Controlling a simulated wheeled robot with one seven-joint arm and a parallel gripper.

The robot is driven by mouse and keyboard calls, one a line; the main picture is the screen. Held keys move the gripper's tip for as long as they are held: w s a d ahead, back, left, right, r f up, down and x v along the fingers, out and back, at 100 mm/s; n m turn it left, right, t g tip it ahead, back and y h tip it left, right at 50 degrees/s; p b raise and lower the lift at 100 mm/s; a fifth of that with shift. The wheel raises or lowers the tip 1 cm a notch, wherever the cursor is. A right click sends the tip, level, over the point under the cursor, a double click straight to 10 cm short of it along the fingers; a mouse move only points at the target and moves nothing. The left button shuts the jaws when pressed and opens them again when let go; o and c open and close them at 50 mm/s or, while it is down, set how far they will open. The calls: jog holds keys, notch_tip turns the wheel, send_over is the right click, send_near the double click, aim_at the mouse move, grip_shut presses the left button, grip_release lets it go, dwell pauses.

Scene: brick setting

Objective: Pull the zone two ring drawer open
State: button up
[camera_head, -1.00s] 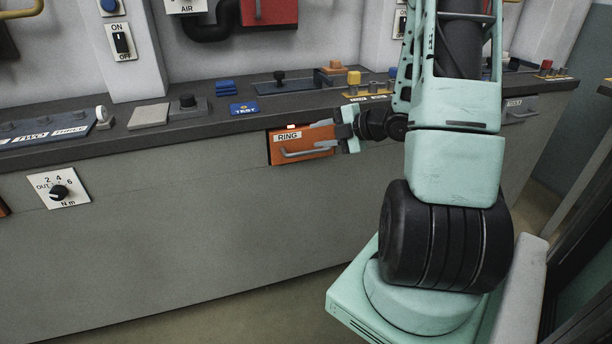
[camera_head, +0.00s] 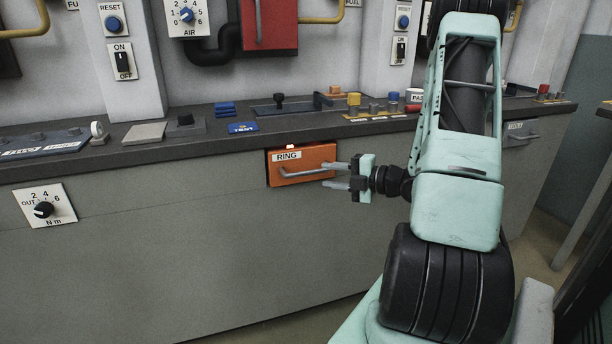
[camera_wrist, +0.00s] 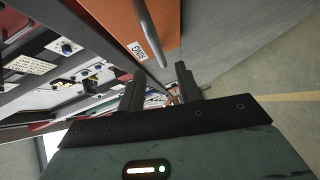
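The orange drawer (camera_head: 290,170) labelled RING sits in the grey bench front in the head view. It seems to stand slightly proud of the bench front. Its metal bar handle (camera_head: 305,173) runs across the front. My gripper (camera_head: 333,176) is at the handle's right end, with its two fingers apart, one higher and one lower. In the wrist view the handle (camera_wrist: 150,32) and orange front (camera_wrist: 185,18) are ahead of the open fingers (camera_wrist: 160,82). The handle's near end lies between or just beyond the fingertips; I cannot tell whether they touch.
The dark bench top (camera_head: 170,151) above the drawer carries a blue TEST plate (camera_head: 243,128) and control panels. A grey drawer (camera_head: 520,138) is further right. A torque dial (camera_head: 46,208) is on the bench front at left. Floor shows below the bench.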

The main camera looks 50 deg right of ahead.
aim_at(309, 173)
jog(key=x, duration=0.7)
jog(key=shift+w+a+f, duration=0.1)
jog(key=shift+w, duration=0.3)
grip_shut()
